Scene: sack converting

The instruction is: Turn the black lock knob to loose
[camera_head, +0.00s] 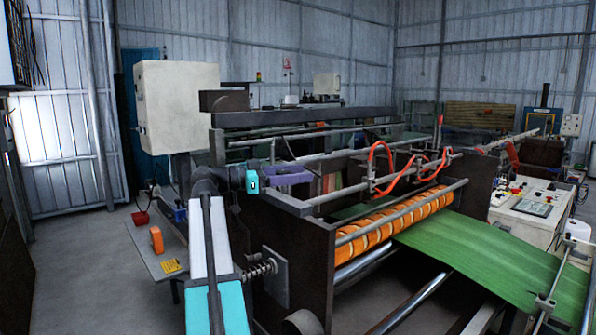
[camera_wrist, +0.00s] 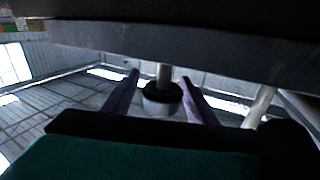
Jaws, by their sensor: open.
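My gripper (camera_head: 290,176) has purple fingers and is at the side frame of the machine in the head view. In the wrist view my gripper (camera_wrist: 160,77) is open, with one finger on each side of the black lock knob (camera_wrist: 162,94). The knob is round and dark, on a short grey shaft. Gaps show between it and both fingers, so neither finger appears to touch it. How deep it sits between the fingers is hard to tell. I cannot make out the knob in the head view, and no mark of its turn position shows.
A dark machine beam (camera_wrist: 200,48) crosses close above the fingers in the wrist view. Orange rollers (camera_head: 400,222) and a green sheet (camera_head: 490,258) lie to the right. A side table (camera_head: 160,263) holds an orange block (camera_head: 157,240). Open floor (camera_head: 75,270) shows at left.

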